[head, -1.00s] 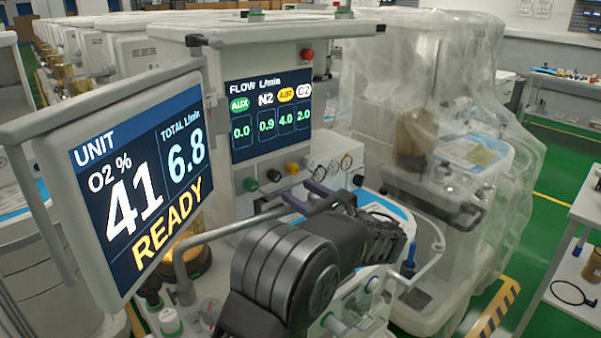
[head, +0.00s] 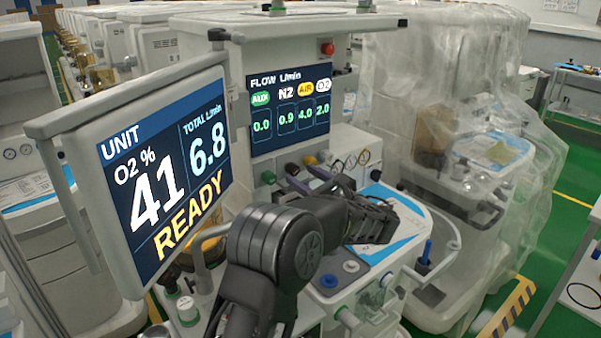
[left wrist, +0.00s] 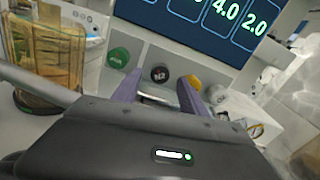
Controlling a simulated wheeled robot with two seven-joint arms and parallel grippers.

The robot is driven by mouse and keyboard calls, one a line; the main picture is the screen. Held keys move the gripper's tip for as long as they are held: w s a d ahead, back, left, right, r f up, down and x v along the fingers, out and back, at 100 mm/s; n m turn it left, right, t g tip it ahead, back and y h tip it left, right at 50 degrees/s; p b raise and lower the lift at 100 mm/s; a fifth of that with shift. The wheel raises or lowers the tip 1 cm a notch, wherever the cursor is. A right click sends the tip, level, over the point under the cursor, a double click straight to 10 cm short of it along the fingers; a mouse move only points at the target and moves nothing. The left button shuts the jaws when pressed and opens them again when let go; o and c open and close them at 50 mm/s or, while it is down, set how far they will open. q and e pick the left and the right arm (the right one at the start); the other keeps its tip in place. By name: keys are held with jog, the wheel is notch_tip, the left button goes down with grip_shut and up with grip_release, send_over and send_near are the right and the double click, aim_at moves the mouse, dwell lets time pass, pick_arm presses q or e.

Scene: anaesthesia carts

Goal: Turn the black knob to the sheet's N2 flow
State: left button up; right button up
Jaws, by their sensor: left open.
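The black knob (head: 292,168) sits on the cart's panel below the flow display, between a green knob and a yellow one. In the left wrist view the black knob (left wrist: 160,74) is marked N2. My left gripper (head: 300,174) is open, its two purple fingers pointing at the panel. In the wrist view its fingertips (left wrist: 157,86) lie either side of the black knob; contact cannot be told. The flow display (head: 290,110) reads N2 0.9. A white and blue sheet (head: 373,252) lies on the worktop, partly hidden by my arm; its text is unreadable. My right gripper is not in view.
The green AUX knob (left wrist: 119,57) and the yellow knob (left wrist: 190,82) flank the black one closely. The unit screen (head: 160,175) stands at left, reading O2 41, total 6.8, READY. A plastic-covered cart (head: 440,120) stands to the right.

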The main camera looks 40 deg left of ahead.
pick_arm(q)
jog(key=shift+x, duration=0.95)
jog(key=shift+c, duration=0.2)
grip_shut()
